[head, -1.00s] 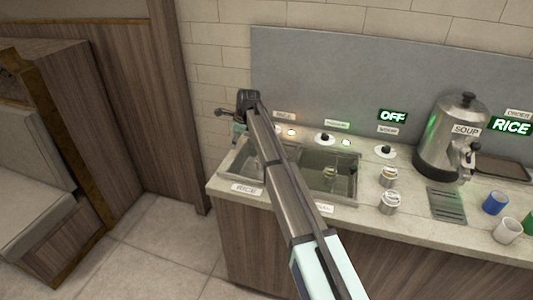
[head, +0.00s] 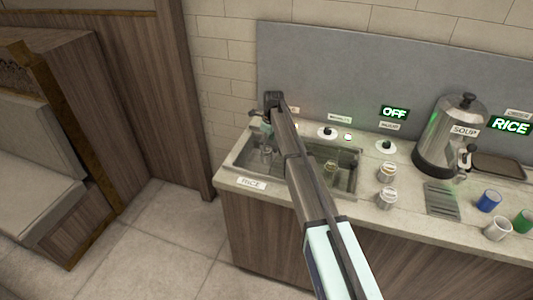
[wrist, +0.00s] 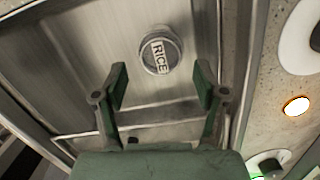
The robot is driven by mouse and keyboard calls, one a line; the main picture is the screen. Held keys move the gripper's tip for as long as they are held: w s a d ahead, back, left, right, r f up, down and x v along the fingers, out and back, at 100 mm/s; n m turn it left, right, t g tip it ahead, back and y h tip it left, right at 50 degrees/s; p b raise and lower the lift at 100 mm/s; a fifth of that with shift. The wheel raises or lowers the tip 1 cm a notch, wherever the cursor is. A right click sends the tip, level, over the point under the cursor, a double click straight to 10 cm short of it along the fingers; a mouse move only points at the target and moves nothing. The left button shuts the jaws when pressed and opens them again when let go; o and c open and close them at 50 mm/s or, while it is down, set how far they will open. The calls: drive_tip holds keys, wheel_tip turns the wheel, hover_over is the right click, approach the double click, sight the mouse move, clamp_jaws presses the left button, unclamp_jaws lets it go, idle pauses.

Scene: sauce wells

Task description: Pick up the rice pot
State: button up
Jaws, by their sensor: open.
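The rice pot (wrist: 160,52) is a small round metal pot with a white RICE label on its lid. It stands in the sunken metal well (wrist: 60,60). In the head view, a small pot (head: 267,153) shows in the left well, partly beside my arm. My gripper (wrist: 162,82) is open and empty above the well, its two green fingers spread wider than the pot. In the wrist view the pot lies just beyond the fingertips, roughly centred between them. In the head view my gripper (head: 263,128) is small and its fingers are hard to make out.
Another pot (head: 330,166) sits in the right well. Two lidded pots, an upper one (head: 387,172) and a lower one (head: 387,198), stand on the counter. The soup urn (head: 450,135) and several cups are at the right. The well rim (head: 345,194) surrounds the sunken area.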

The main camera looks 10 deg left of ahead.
sight(267, 149)
drive_tip(key=shift+w+a+f+p, duration=0.15)
drive_tip(key=shift+f+p, duration=0.65)
drive_tip(key=shift+f, duration=1.05)
drive_tip(key=shift+w+a+f+p, duration=0.15)
drive_tip(key=shift+f+p, duration=0.6)
drive_tip(key=shift+f, duration=1.05)
drive_tip(key=shift+s, duration=0.1)
drive_tip(key=c, duration=1.1)
